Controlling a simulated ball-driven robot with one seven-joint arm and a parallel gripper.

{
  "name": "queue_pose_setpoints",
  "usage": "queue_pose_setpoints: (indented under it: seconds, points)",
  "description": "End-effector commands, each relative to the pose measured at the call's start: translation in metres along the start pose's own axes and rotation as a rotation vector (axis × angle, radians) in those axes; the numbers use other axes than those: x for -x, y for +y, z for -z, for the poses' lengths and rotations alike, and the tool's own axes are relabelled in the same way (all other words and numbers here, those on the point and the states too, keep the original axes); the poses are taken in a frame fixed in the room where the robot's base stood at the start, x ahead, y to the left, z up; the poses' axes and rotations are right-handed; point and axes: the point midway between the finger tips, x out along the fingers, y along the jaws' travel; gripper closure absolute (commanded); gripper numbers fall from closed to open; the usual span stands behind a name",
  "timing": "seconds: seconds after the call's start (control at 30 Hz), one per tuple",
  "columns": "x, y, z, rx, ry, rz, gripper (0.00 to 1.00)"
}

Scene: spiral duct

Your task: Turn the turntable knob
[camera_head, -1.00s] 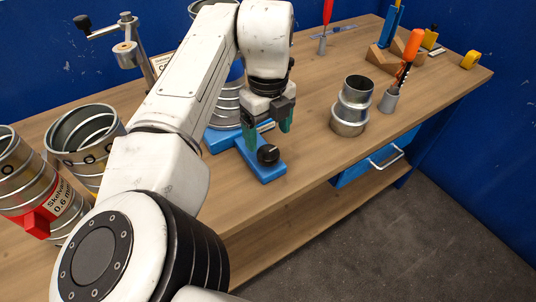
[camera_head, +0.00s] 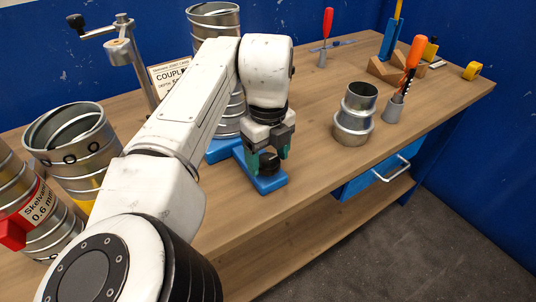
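The black knob (camera_head: 270,162) sits on the front end of a blue base (camera_head: 262,184) on the workbench. The base runs back under a spiral metal duct (camera_head: 232,110), which is partly hidden behind my arm. My gripper (camera_head: 268,161) points down at the knob, with one green-tipped finger at its left and the other at its right rear. The fingers are apart with the knob between them. I cannot tell whether they touch it.
A stepped metal coupling (camera_head: 355,115) stands right of the gripper. Beyond it are a screwdriver in a holder (camera_head: 394,108) and wooden blocks (camera_head: 382,58). Metal ducts (camera_head: 75,150) and a crank stand (camera_head: 130,60) are at left. The bench's front edge is close.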

Motion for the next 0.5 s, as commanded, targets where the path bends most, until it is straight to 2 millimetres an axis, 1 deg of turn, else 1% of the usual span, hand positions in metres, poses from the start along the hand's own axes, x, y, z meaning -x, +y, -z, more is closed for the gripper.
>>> queue_pose_setpoints:
  seconds: [0.03, 0.07, 0.43, 0.47, 0.5]
  points:
    - [0.0, 0.0, 0.0, 0.0, 0.0, 0.0, 0.34]
    - [0.0, 0.0, 0.0, 0.0, 0.0, 0.0, 0.37]
    - [0.0, -0.0001, 0.0001, 0.0, 0.0, 0.0, 0.72]
    - [0.0, -0.0001, 0.0001, 0.0, 0.0, 0.0, 0.74]
    - [0.0, -0.0001, 0.0001, 0.0, 0.0, 0.0, 0.74]
